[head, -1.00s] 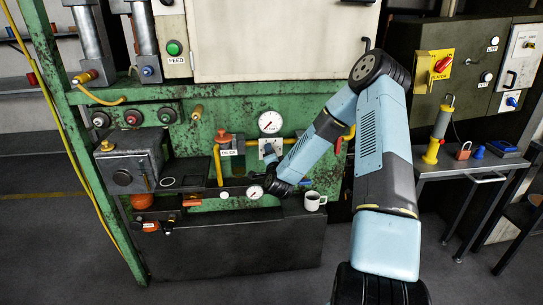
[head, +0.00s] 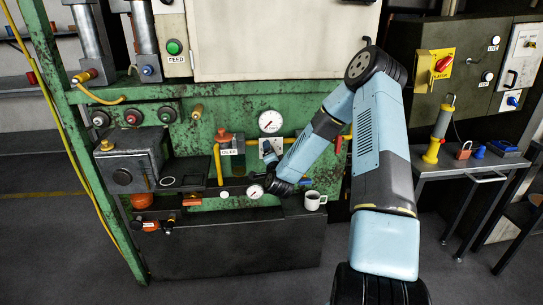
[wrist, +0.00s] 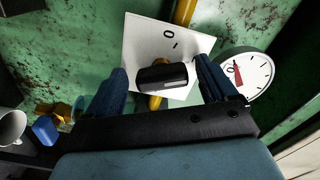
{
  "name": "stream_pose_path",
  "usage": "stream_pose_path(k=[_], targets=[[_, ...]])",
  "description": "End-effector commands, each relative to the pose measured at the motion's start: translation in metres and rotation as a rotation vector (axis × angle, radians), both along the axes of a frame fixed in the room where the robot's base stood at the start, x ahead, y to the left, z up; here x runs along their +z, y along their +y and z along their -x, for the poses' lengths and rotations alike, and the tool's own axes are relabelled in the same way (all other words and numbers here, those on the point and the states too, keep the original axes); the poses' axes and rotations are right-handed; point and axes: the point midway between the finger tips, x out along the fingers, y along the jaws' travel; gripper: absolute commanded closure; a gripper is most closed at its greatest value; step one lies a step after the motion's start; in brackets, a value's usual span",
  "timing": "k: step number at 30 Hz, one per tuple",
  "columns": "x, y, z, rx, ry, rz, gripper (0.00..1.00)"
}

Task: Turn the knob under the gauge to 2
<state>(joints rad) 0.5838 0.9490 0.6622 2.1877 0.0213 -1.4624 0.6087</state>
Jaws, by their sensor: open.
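The gauge (head: 270,121) is a round white dial on the green panel, and it also shows at the right of the wrist view (wrist: 252,72). Below it is a white plate (head: 263,146) with the knob, mostly hidden by my gripper in the head view. In the wrist view the black knob (wrist: 165,77) sits on the tilted white plate (wrist: 150,40), which carries a "0" and another small mark. My gripper (wrist: 162,82) is open, with one blue finger on each side of the knob. Gaps show between the fingers and the knob. I cannot see a "2".
A yellow pipe (head: 217,165) runs by the plate. A second gauge (head: 255,191) sits lower, near a white mug (head: 314,200) on the ledge. A red-handled lever (head: 338,145) is right of the plate. A side table (head: 470,165) stands at the right.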

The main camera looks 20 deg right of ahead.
Motion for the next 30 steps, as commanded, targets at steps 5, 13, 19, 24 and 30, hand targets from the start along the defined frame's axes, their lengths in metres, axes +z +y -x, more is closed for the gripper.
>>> stream_pose_path(k=[5, 13, 19, 24, 30], targets=[[0.0, 0.0, 0.001, 0.0, 0.0, 0.0, 0.15], [0.0, 0.005, 0.022, 0.003, 0.001, 0.001, 0.15], [-0.001, 0.012, 0.061, 0.002, 0.002, 0.001, 0.15], [-0.002, 0.018, 0.093, 0.003, 0.004, 0.0, 0.15], [-0.002, 0.023, 0.122, 0.002, 0.003, -0.001, 0.15]])
